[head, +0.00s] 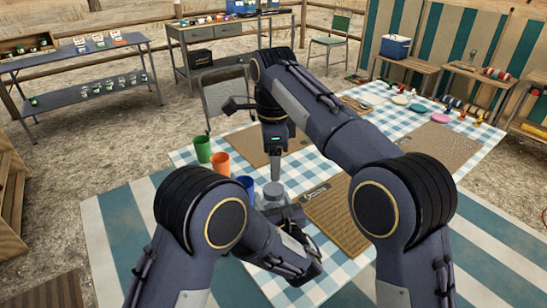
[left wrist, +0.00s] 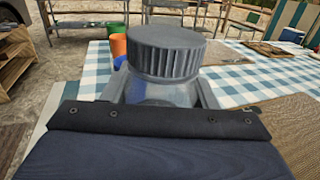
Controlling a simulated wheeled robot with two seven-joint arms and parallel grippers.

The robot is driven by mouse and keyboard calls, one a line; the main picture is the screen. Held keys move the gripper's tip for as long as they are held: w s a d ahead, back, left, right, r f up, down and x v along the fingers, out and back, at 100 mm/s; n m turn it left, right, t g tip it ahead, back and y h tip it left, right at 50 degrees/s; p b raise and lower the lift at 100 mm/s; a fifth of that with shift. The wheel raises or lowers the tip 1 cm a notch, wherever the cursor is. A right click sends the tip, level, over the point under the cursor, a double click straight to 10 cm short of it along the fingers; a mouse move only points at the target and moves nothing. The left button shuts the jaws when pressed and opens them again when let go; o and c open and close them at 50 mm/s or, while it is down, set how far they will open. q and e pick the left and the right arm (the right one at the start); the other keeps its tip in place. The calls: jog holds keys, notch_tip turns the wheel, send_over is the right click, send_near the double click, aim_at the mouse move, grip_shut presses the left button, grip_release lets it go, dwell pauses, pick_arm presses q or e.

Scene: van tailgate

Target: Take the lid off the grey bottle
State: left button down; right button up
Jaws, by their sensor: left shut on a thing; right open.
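The grey bottle (left wrist: 160,93) stands upright between the fingers of my left gripper (left wrist: 158,84), which is shut on its body. Its grey ribbed lid (left wrist: 167,50) sits on top, above the fingers. The lid also shows in the head view (head: 273,188) near the front edge of the table. My right gripper (head: 275,178) points down just above the lid, its fingers open. Whether it touches the lid cannot be told, and it does not show in the left wrist view. My left forearm hides the bottle's base.
The table has a blue checked cloth (head: 325,256). Green (head: 203,149), orange (head: 221,163) and blue (head: 246,186) cups stand close left of the bottle. Woven mats (head: 338,222) lie to the right. A folding chair (head: 228,97) stands behind the table.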

aim_at(274, 188)
jog(key=m, duration=0.2)
jog(key=shift+f+m, duration=0.1)
jog(key=shift+m, duration=0.2)
jog(key=shift+f, duration=3.9)
